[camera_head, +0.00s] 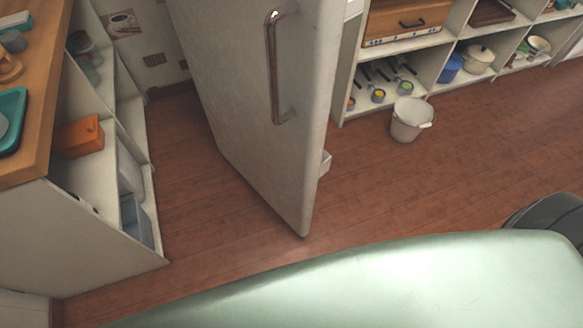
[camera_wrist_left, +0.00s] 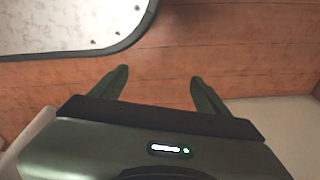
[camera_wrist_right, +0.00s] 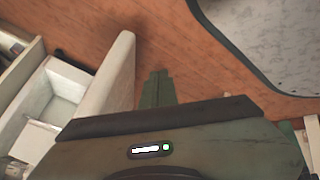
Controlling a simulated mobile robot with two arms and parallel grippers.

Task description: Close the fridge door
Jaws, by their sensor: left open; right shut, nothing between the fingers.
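The fridge door (camera_head: 245,110) stands open in the head view, a tall off-white slab jutting into the room over the wood floor. Its metal handle (camera_head: 272,70) is upright on the face turned left. In the right wrist view a pale upright slab, seemingly the fridge door (camera_wrist_right: 112,78), shows its edge, with white bins (camera_wrist_right: 52,98) to its left. My right gripper (camera_wrist_right: 157,74) is shut and empty just right of that slab; contact cannot be told. My left gripper (camera_wrist_left: 159,76) is open and empty above the floor. Neither gripper shows in the head view.
A wooden-topped counter with open shelves (camera_head: 105,245) stands at the left. Shelves with pots (camera_head: 435,45) stand behind the door at the right. A white bucket (camera_head: 408,120) sits on the floor beside them.

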